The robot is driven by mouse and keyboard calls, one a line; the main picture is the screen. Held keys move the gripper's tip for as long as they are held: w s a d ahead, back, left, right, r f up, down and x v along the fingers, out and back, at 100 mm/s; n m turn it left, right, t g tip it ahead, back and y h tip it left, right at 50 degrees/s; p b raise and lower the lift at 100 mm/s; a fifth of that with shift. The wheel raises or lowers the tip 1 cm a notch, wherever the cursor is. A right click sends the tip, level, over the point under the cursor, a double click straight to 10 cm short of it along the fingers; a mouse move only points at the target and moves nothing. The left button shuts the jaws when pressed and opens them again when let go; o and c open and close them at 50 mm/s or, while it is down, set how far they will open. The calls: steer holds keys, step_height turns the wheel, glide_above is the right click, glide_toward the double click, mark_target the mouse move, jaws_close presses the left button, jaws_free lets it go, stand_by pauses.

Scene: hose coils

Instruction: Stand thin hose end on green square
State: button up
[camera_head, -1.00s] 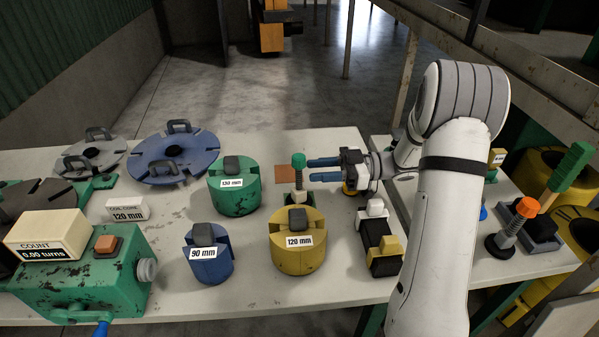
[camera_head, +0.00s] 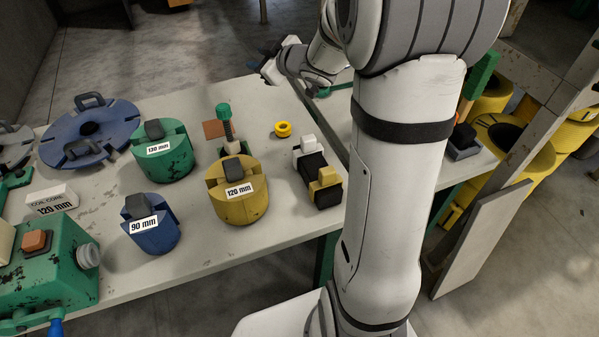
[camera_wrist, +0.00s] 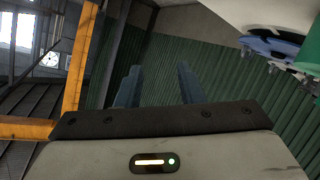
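A thin upright hose end with a green cap (camera_head: 224,114) stands near the back of the table, behind the yellow 120 mm core. Its foot is partly hidden, with a little dark green around a pale block there. A patch of green (camera_head: 325,91) shows at the table's far right, partly behind my arm; I cannot tell whether it is the green square. My gripper (camera_head: 264,60) is beyond the table's back edge, away from the hose end. In the wrist view my gripper (camera_wrist: 159,70) has its two blue fingers apart with nothing between them.
A yellow 120 mm core (camera_head: 238,205), green 130 mm core (camera_head: 167,162) and blue 90 mm core (camera_head: 157,232) stand on the table. A brown square (camera_head: 212,129) and a yellow ring (camera_head: 283,129) lie near the hose end. A black block (camera_head: 312,170) is at right.

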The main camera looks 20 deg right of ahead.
steer(key=s+d+m+g+h, duration=0.4)
steer(key=s+m+h, duration=0.3)
steer(key=s, duration=0.6)
steer(key=s+a+f+m+g, duration=0.1)
steer(key=s+a+f+g, duration=0.1)
steer(key=s, duration=0.8)
steer(key=s+a+f+m+g+y, duration=0.1)
steer(key=s+a+f+g, duration=0.2)
steer(key=s, duration=0.7)
steer(key=shift+a+f+m+g+y, duration=0.3)
steer(key=shift+a+f+g, duration=0.05)
steer(key=shift+a+g, duration=0.55)
steer(key=shift+r, duration=0.1)
steer(key=p+v, duration=0.3)
steer(key=shift+w+d+r, duration=0.1)
steer(key=shift+w+r, duration=0.05)
steer(key=shift+w, duration=0.1)
